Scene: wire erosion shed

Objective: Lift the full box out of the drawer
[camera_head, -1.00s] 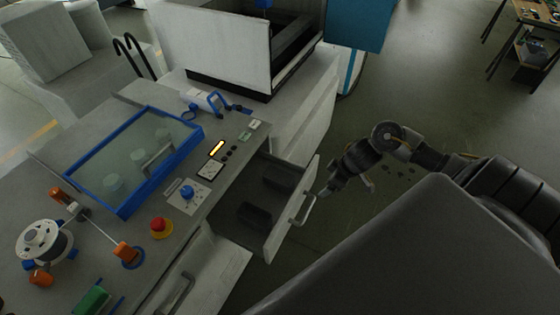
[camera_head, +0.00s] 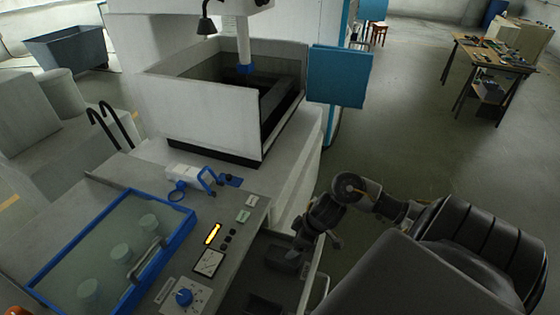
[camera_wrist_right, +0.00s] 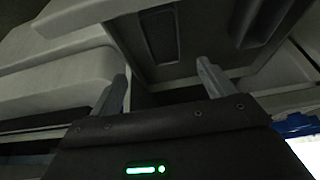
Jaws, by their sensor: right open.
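The drawer (camera_head: 309,291) stands pulled out of the cabinet in the head view. Two dark boxes lie in it: a farther box (camera_head: 283,254) and a nearer box (camera_head: 262,304), cut by the lower picture edge. I cannot tell which is full. My right gripper (camera_head: 297,258) is over the farther part of the drawer, partly lost against the dark boxes. In the right wrist view, my right gripper (camera_wrist_right: 163,80) is open with nothing between its fingers. Two dark box shapes (camera_wrist_right: 160,36) show beyond the fingers there. My left gripper is not in view.
A white machine tank (camera_head: 205,115) stands behind. A blue panel (camera_head: 340,76) sticks out at its right. Open floor lies right of the drawer.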

